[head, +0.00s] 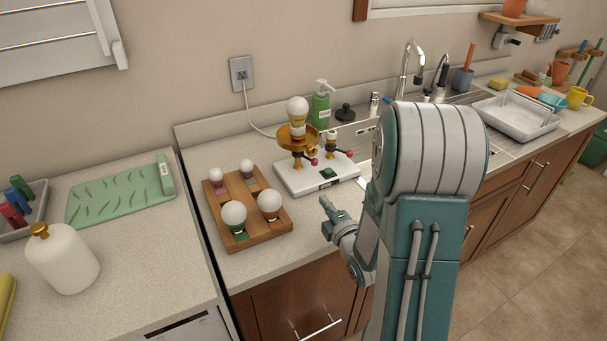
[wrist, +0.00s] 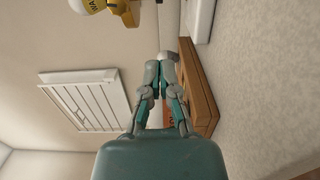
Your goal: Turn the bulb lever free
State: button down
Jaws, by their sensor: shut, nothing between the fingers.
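A white tester base (head: 318,174) stands on the counter with a gold dish and an upright bulb (head: 298,108) on it. A lever with a dark red knob (head: 312,161) sticks out below the dish. A second red-knobbed lever (head: 349,154) is by a small bulb holder (head: 331,142) on the right. My gripper (head: 324,202) is shut and empty, in front of the base and right of the bulb tray, apart from both levers. In the wrist view its fingertips (wrist: 168,58) are together; part of the bulb (wrist: 82,6) shows at the top, and no lever can be made out.
A wooden tray (head: 257,239) with several bulbs stands left of the base. A green soap bottle (head: 321,108) and a black knobbed item (head: 345,112) are behind it. A white cable runs to the wall socket (head: 242,73). My arm hides part of the sink.

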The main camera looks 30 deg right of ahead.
send_near(309, 159)
jog(key=a, duration=0.1)
jog(key=w+a, duration=0.2)
jog(key=shift+a+f, duration=0.25)
jog(key=shift+a, duration=0.1)
jog(key=w+d, duration=0.3)
jog(key=shift+w+d, duration=0.15)
jog(key=shift+d, duration=0.25)
jog(key=shift+a, duration=0.2)
jog(key=shift+w+d, duration=0.15)
jog(key=shift+d, duration=1)
